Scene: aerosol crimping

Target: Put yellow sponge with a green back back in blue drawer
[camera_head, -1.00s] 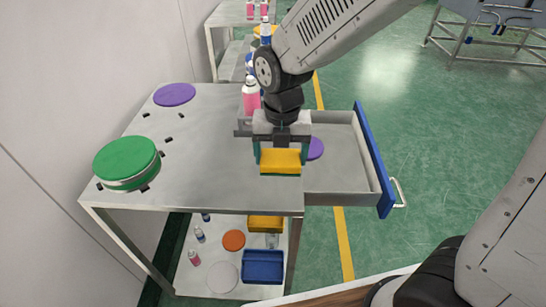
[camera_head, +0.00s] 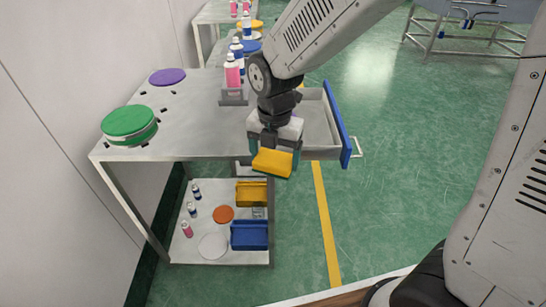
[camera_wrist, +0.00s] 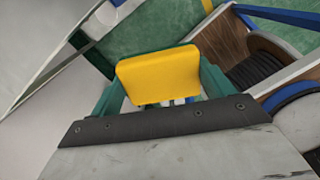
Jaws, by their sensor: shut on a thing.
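The yellow sponge (camera_head: 271,163) is held in my gripper (camera_head: 273,150), which is shut on it. In the head view it is slightly tilted, and a thin green edge shows along its underside. It also fills the middle of the wrist view (camera_wrist: 160,75), between the green fingers of my gripper (camera_wrist: 155,88). The blue drawer (camera_head: 337,124) is pulled open at the right end of the table, its grey inside partly visible and partly hidden by my arm. In the head view my gripper and sponge appear in front of the table's near right corner, left of the drawer's blue front.
The metal table (camera_head: 185,140) holds a green round stack (camera_head: 130,124), a purple disc (camera_head: 167,77) and a pink bottle (camera_head: 232,72). A lower shelf (camera_head: 200,255) carries yellow (camera_head: 251,194) and blue (camera_head: 249,236) bins, discs and small bottles. Green floor is free at the right.

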